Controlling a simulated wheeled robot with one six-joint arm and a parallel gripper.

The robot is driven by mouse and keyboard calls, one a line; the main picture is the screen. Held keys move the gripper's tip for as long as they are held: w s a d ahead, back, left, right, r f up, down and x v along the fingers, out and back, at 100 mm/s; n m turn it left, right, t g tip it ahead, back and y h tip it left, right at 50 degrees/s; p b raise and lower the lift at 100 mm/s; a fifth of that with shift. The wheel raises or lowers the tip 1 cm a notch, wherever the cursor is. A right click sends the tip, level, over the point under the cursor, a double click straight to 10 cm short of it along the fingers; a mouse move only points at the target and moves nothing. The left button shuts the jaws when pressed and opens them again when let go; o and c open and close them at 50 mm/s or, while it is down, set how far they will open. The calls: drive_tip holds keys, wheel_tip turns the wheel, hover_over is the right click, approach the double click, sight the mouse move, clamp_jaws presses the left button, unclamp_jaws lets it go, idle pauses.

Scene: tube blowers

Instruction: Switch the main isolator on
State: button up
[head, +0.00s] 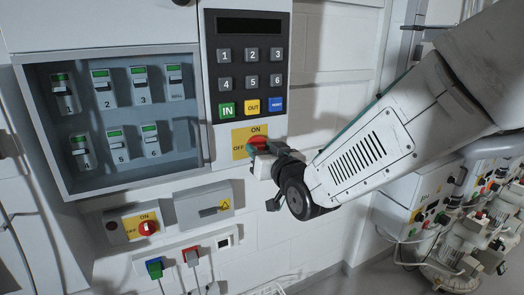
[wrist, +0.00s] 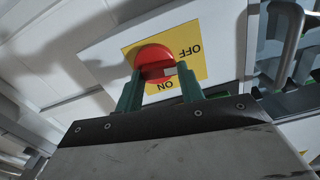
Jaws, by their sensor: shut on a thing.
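A red rotary switch (head: 258,143) sits on a yellow ON/OFF plate (head: 239,152) below the keypad. ON is printed at the top and OFF at the left. My gripper (head: 263,150) is shut on this knob, hiding part of it. In the wrist view, the red knob (wrist: 153,56) is between the two green fingers of my gripper (wrist: 160,82), and the lettering looks upside down. A pale mark on the knob seems to lie between OFF and ON; its exact setting is hard to tell. A second red rotary switch (head: 148,227) with its own ON/OFF plate is lower left, untouched.
The keypad panel (head: 247,80) is just above my gripper. A grey recessed box (head: 188,141) with several numbered switches is to the left. Machines (head: 405,200) stand at right.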

drive_tip(key=m, duration=0.4)
drive_tip(key=shift+w+d, duration=0.1)
drive_tip(key=shift+d, duration=0.05)
drive_tip(key=m, duration=0.4)
drive_tip(key=shift+d, duration=0.1)
drive_tip(key=m, duration=0.4)
drive_tip(key=shift+w+d+m, duration=0.1)
drive_tip(key=shift+m, duration=0.2)
drive_tip(key=shift+d+m, duration=0.1)
drive_tip(key=shift+m, duration=1.8)
drive_tip(key=o, duration=1)
